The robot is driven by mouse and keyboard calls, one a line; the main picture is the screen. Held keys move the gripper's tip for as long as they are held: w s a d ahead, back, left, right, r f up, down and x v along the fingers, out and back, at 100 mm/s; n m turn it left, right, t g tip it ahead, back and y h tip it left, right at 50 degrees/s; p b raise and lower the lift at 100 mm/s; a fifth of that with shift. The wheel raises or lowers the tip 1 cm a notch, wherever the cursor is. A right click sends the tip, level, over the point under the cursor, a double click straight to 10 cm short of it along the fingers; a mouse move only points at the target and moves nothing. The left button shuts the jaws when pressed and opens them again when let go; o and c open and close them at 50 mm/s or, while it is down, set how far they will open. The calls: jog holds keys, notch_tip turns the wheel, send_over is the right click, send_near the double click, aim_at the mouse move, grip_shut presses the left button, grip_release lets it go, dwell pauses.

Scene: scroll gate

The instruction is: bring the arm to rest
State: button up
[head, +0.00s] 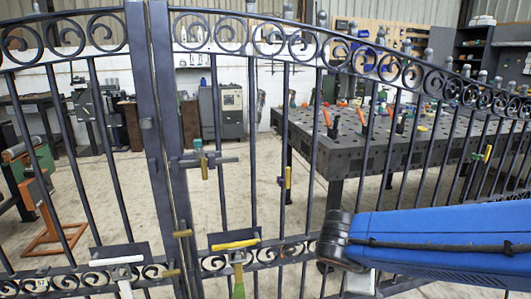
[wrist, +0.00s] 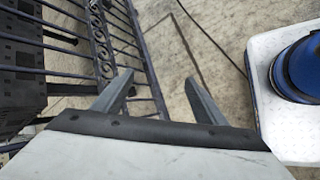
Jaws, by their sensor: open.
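My arm shows in the head view as a blue link reaching in from the right edge to a dark joint, in front of the gate's lower right part. My gripper (wrist: 158,78) shows in the wrist view with its two grey fingers spread apart and nothing between them. Pale floor lies beyond the fingers. The dark scroll gate (head: 163,130) stands across the head view, its two leaves meeting at upright posts left of the middle. The gate's bars also show at the upper left of the wrist view (wrist: 103,45), beyond the left finger. My gripper cannot be made out in the head view.
A dark perforated table (head: 350,150) with tools and clamps stands behind the gate at right. A yellow-handled latch bar (head: 205,162) and several other handled pieces sit on the gate. A grey machine (head: 222,110) stands at the back. Bare floor shows between.

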jog(key=s+d+r+m+y, duration=0.2)
jog(key=s+m+y, duration=0.4)
jog(key=s+m, duration=0.5)
jog(key=shift+m+y, duration=0.4)
jog(key=shift+m, duration=0.8)
dwell(0.8)
